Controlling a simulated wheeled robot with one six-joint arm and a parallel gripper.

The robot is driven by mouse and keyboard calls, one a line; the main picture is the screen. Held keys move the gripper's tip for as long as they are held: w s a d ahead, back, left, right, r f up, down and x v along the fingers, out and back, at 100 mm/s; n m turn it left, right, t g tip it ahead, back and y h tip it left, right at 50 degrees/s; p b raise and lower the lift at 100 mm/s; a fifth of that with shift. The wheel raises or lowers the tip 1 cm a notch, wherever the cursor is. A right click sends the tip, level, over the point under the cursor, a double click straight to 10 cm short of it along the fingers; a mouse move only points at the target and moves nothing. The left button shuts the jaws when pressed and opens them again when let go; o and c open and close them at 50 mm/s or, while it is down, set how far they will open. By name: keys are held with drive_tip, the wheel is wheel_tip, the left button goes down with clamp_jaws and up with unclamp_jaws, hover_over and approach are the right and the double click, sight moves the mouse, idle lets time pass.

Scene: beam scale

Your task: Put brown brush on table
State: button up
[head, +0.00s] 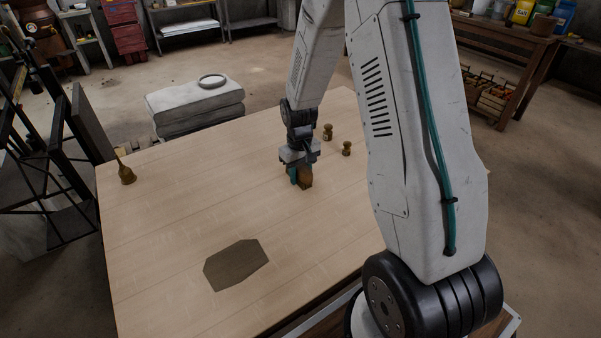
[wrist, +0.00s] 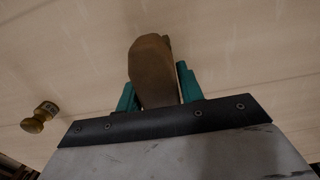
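The brown brush (head: 306,177) is at my gripper (head: 299,178), over the right-hand back part of the pale wooden table (head: 190,200). In the wrist view the brush (wrist: 152,68) stands out between the two teal fingers (wrist: 158,90), which lie close against its sides. My gripper looks shut on it. The brush's lower end is at or just above the table top; I cannot tell whether it touches. Part of the brush is hidden behind the fingers in the head view.
Two small brass weights (head: 327,132) (head: 346,149) stand behind and right of my gripper; one weight (wrist: 38,118) shows in the wrist view. A brass bell-shaped thing (head: 126,173) stands at the left edge. A dark flat patch (head: 236,265) lies at the front. The table's middle is clear.

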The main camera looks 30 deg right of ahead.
drive_tip(key=shift+o, duration=1.1)
drive_tip(key=r, duration=1.1)
drive_tip(key=shift+w+r, duration=0.1)
drive_tip(key=shift+w, duration=0.15)
drive_tip(key=shift+a+r, duration=0.1)
drive_tip(key=shift+r, duration=0.6)
drive_tip(key=s+a+r, duration=0.3)
drive_tip(key=s+r, duration=0.2)
drive_tip(key=s, duration=0.4)
drive_tip(key=s+a+r+t, duration=0.1)
drive_tip(key=s+a+r, duration=0.3)
drive_tip(key=s, duration=0.6)
drive_tip(key=s+a+r, duration=0.4)
drive_tip(key=s+r, duration=0.3)
drive_tip(key=s, duration=0.2)
drive_tip(key=shift+s+a+t, duration=0.2)
drive_tip(key=shift+s+t, duration=0.1)
drive_tip(key=shift+s, duration=0.05)
